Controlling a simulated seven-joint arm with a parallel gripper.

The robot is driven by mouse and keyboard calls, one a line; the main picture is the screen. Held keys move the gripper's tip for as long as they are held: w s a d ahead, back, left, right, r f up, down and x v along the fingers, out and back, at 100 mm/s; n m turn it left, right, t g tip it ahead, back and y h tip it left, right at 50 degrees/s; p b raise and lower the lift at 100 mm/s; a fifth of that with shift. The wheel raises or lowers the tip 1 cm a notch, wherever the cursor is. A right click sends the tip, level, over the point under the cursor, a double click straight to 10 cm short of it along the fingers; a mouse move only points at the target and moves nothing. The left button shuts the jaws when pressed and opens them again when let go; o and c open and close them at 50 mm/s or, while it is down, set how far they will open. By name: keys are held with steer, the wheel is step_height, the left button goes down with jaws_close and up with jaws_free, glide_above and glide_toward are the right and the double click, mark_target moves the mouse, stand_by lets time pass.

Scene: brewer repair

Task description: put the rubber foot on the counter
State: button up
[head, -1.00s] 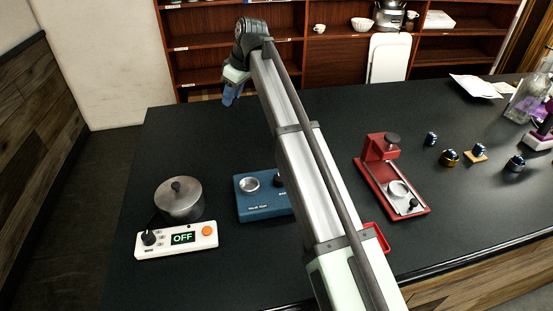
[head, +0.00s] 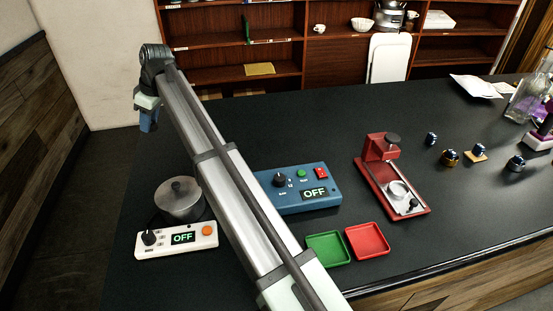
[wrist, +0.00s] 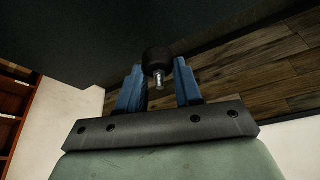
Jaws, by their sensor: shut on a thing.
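The rubber foot (wrist: 156,58) is a short black cylinder with a metal stud, seen in the wrist view between the blue fingers of my gripper (wrist: 158,80). My gripper is shut on it. In the head view my gripper (head: 148,121) points down at the far left end of the dark counter (head: 310,130), and the foot cannot be made out there. The wrist view shows the counter's dark surface (wrist: 60,35) at the top, with wood planks beside the foot. I cannot tell whether the foot touches the counter.
A metal pot (head: 179,199), a white control box (head: 177,240), a blue control box (head: 300,188), a green tray (head: 327,249), a red tray (head: 367,241) and a red stand (head: 392,175) are on the counter. Several small knobs lie at right. The counter's back middle is clear.

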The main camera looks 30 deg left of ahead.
mark_target(159, 158)
steer(key=shift+f, duration=5.7)
steer(key=shift+f, duration=0.1)
steer(key=o, duration=1)
steer(key=v, duration=1.2)
steer(key=shift+w, duration=0.15)
